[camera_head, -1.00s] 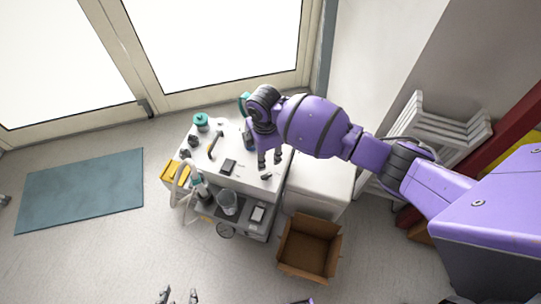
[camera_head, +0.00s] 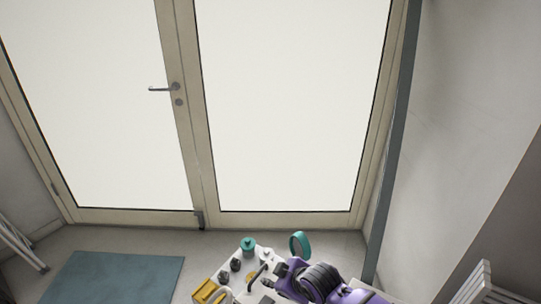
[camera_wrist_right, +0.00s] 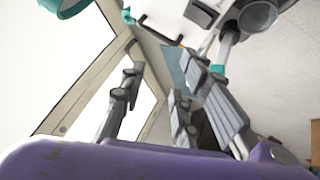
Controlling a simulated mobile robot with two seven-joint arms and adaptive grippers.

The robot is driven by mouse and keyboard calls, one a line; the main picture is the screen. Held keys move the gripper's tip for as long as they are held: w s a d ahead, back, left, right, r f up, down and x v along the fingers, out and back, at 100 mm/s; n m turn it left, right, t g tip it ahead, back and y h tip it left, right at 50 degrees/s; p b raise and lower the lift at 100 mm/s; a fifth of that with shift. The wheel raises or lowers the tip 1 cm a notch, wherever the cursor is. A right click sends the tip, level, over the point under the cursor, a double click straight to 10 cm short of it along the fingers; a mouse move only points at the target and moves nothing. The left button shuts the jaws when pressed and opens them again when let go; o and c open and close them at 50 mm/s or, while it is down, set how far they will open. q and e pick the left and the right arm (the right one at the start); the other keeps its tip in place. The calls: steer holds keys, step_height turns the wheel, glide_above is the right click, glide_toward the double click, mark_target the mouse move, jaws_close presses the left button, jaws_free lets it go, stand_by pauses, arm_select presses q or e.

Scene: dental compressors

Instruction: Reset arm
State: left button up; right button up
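My right arm shows in purple at the bottom of the head view, with the dark grey right gripper (camera_head: 285,279) at the cart's right side, its tips cut off or hidden. In the right wrist view the right gripper (camera_wrist_right: 170,85) has its two grey fingers spread apart, and I see nothing held between them. My left gripper is not in the head view.
The white cart top (camera_head: 232,277) carries a teal-lidded jar (camera_head: 248,244), dark knobs and a yellow item (camera_head: 205,291). A teal ring (camera_head: 299,244) stands by my right wrist. Glass doors (camera_head: 290,110) lie behind; a blue mat (camera_head: 115,278) lies on the floor left.

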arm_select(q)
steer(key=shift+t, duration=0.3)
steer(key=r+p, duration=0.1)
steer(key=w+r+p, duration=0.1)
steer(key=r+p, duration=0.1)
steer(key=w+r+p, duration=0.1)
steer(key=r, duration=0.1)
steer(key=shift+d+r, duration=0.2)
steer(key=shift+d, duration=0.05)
arm_select(e)
steer(key=s+d+f+m+h, duration=0.1)
steer(key=s+d+m, duration=0.3)
steer(key=s, duration=0.8)
steer(key=s+d+f+m+t+h, duration=0.1)
steer(key=s+d+f+m, duration=0.1)
steer(key=s+d+m, duration=0.2)
steer(key=s+d+f+m+t+h, duration=0.1)
steer(key=s+d+m, duration=0.3)
steer(key=s+d, duration=0.5)
steer(key=s, duration=1.1)
steer(key=shift+s+f+m+h, duration=0.15)
steer(key=shift+s+m+h, duration=0.15)
steer(key=shift+s+h, duration=0.1)
steer(key=shift+d, duration=0.1)
